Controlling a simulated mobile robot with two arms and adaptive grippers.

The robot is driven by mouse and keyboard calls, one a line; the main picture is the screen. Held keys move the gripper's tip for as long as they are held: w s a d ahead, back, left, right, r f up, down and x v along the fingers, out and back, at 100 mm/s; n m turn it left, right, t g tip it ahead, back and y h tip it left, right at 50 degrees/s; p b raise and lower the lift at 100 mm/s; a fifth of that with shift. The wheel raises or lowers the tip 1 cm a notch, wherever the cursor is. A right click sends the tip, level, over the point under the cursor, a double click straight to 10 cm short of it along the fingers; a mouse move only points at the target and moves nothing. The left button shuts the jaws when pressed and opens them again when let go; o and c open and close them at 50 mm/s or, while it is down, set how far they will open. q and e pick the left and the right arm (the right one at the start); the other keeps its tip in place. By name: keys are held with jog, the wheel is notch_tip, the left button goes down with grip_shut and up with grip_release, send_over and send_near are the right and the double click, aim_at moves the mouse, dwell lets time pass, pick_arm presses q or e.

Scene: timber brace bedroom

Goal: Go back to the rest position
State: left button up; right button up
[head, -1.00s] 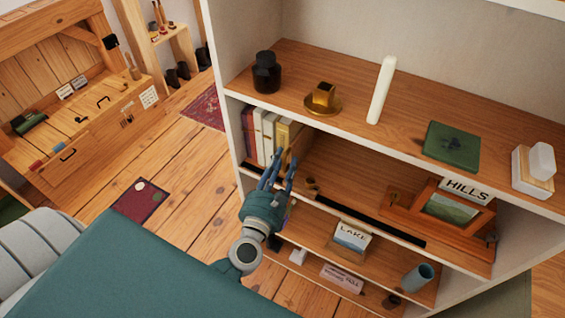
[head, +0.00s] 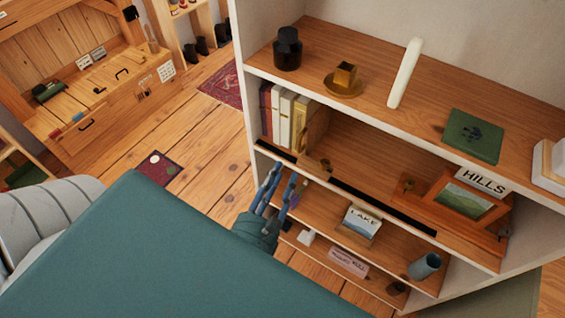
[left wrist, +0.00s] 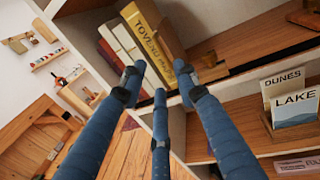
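My left gripper (head: 280,182) has blue fingers and a teal palm. In the head view it is in front of the lower part of the white-sided shelf unit (head: 240,75), below the row of books (head: 285,115). Its fingers are spread, with nothing between them. The left wrist view also shows the open fingers (left wrist: 160,82), with the books (left wrist: 135,45) beyond the tips and apart from them. My left forearm is hidden behind a large teal surface in the head view. My right gripper is not in view.
The shelf holds a dark jar (head: 287,50), a brass candle holder (head: 343,82), a white candle (head: 404,73), a green box (head: 473,136), a HILLS picture (head: 463,203), a LAKE card (head: 361,223) and a blue cup (head: 425,266). Wooden floor (head: 205,140) is open to the left.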

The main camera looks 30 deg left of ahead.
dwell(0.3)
pick_arm(q)
jog(key=s+d+f+m+g+h, duration=0.1)
jog(key=d+f+m+g+h, duration=0.1)
jog(key=f+m, duration=0.7)
jog(key=s+d+f+m+g+h, duration=0.1)
jog(key=d+f+m+g+h, duration=0.1)
jog(key=f+m, duration=0.7)
jog(key=s+f+m+g, duration=0.2)
jog(key=s+f+m, duration=0.2)
jog(key=f, duration=0.6)
jog(key=s+f+m+g, duration=0.3)
jog(key=s+f+m, duration=0.15)
jog(key=f, duration=0.45)
jog(key=s+a+f+m+g, duration=0.2)
jog(key=s+f+m+g, duration=0.2)
jog(key=s+f+m, duration=0.3)
jog(key=s+a+f+m+g+y, duration=0.1)
jog(key=s+a+f+m+g, duration=0.2)
jog(key=s+f+m, duration=0.4)
jog(key=s, duration=0.7)
jog(key=shift+s+f+g, duration=0.3)
jog(key=shift+s+g, duration=0.05)
jog(key=shift+g, duration=0.05)
